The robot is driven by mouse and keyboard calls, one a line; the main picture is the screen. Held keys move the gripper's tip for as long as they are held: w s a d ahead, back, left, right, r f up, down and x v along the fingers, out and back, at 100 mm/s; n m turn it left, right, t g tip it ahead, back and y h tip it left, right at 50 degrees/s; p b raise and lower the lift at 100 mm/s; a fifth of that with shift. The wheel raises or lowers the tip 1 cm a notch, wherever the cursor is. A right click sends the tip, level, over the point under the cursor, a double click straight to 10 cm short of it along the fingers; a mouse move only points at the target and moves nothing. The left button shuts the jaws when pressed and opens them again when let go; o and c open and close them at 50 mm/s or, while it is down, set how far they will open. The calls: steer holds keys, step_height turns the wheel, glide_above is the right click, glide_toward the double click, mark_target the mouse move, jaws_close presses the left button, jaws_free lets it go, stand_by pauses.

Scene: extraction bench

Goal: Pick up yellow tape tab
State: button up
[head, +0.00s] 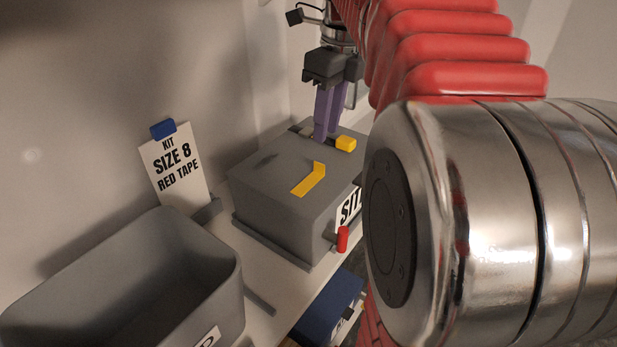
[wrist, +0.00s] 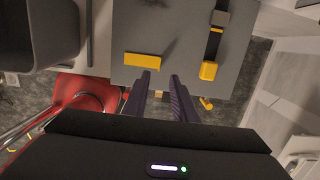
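The yellow tape tab (head: 310,181) lies on the top of a grey box (head: 262,183), with one end standing up. It also shows in the wrist view (wrist: 142,60) as a yellow bar. My gripper (head: 325,136) has purple fingers pointing down over the far part of the box top, beyond the tab in the head view. In the wrist view my gripper (wrist: 160,74) has a clear gap between its fingertips, with nothing held. The left fingertip appears just below the tab's right end there. I cannot tell the height of the fingertips above the box.
A black strap (wrist: 215,43) with a yellow end (wrist: 208,70) lies on the box, right of my fingers. A red handle (head: 342,238) is on the box's front. An open grey bin (head: 215,262) and a kit card (head: 178,168) stand left. A blue box (head: 330,302) is below.

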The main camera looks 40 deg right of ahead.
mark_target(323, 165)
steer(key=shift+w+f, duration=0.2)
steer(key=shift+f, duration=1.8)
steer(key=shift+a, duration=0.1)
steer(key=shift+w+a+f, duration=0.1)
steer(key=shift+w+f, duration=0.1)
steer(key=shift+f, duration=1.1)
steer(key=shift+w+a+f, duration=0.1)
steer(key=shift+w+f, duration=0.05)
steer(key=shift+f, duration=1.1)
steer(key=shift+c, duration=0.3)
jaws_close()
